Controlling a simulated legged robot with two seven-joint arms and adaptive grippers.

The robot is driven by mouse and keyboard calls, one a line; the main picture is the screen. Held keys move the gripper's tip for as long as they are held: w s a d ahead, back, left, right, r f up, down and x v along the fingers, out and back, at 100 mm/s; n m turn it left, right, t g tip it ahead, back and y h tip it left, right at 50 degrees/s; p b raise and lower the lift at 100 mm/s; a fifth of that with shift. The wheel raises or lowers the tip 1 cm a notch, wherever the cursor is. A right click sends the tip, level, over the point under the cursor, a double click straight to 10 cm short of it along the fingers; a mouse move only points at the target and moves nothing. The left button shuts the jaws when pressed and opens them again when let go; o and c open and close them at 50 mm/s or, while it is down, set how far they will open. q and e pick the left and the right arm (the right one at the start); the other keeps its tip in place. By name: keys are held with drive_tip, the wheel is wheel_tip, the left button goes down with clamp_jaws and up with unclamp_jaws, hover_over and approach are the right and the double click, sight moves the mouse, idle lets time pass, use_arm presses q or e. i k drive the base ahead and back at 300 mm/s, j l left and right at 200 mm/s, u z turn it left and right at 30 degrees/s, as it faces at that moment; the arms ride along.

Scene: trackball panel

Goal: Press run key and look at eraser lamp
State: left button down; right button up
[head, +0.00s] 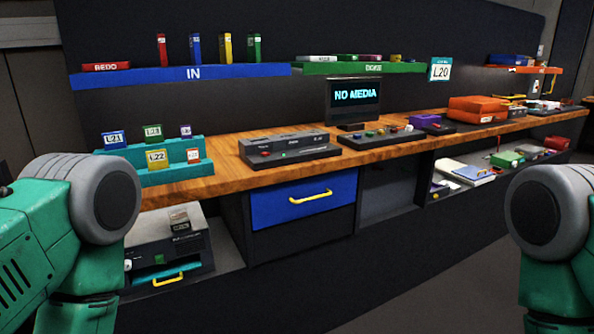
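I cannot pick out a key marked run or a lamp marked eraser by its label at this distance. A control panel (383,137) with several small coloured knobs or keys lies on the wooden bench, in front of a monitor (354,101) reading "NO MEDIA". A grey device (288,147) with a red button sits to its left; its lettering is too small to read. A dark machine (172,246) with a teal drawer, a yellow handle and a small green spot stands on the lower left shelf. Neither gripper is in view; only my upper arm parts show at both sides.
The wooden bench (225,178) runs across the view. Below it is a blue drawer (305,203) with a yellow handle. A teal stepped rack (170,176) holds labelled blocks at left. A blue "IN" shelf (235,72) and a green shelf (315,69) hang above. Orange boxes (478,109) stand at right.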

sight(160, 259)
drive_tip(key=u, duration=1.05)
